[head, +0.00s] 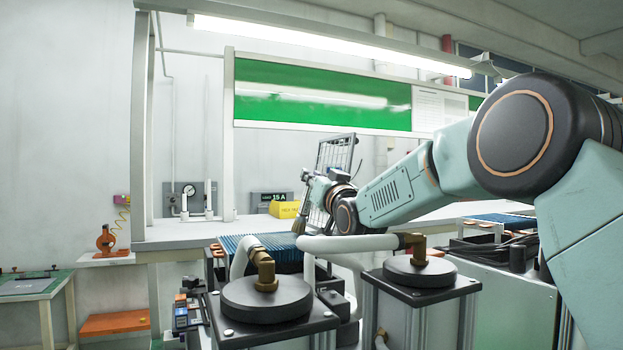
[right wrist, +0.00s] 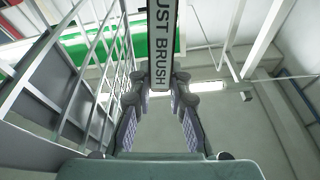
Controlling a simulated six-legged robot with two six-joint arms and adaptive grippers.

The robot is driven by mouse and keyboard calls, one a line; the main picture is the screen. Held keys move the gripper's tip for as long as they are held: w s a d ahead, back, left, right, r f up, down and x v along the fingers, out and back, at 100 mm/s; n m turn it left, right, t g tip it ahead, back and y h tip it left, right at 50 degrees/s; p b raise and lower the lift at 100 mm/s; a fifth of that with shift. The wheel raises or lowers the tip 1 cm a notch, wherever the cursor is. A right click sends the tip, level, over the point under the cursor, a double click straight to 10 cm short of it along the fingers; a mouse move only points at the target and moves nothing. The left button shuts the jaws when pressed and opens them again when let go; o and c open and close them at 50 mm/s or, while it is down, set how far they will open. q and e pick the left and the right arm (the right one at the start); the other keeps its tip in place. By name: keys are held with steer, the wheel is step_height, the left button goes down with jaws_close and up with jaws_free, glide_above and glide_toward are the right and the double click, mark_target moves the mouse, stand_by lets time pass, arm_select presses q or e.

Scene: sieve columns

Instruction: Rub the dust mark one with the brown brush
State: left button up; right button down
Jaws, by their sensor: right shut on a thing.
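My right gripper (head: 309,183) reaches over the columns toward the bench in the middle of the head view. It is shut on the brush, which hangs down with its brown bristles (head: 299,225) lowest. I cannot make out dust mark one. My left gripper is not in view.
Two columns with round black caps (head: 266,299) (head: 420,272) and pale pipes stand in front. A wire rack (head: 337,152) is close behind the gripper. A small table (head: 30,286) stands far left.

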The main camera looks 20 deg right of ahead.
steer(key=r+p, duration=0.1)
steer(key=r, duration=0.2)
steer(key=r+p, duration=0.1)
steer(key=shift+s+d+r+p, duration=0.1)
steer(key=shift+d+r+p, duration=0.05)
steer(key=shift+d+p, duration=0.15)
steer(key=shift+a+r+p, duration=0.1)
steer(key=shift+r+p, duration=0.5)
steer(key=shift+r, duration=0.2)
steer(key=shift+r+p, duration=0.45)
steer(key=shift+r, duration=0.15)
steer(key=shift+r+p, duration=0.6)
steer(key=shift+r, duration=0.35)
steer(key=shift+f, duration=0.1)
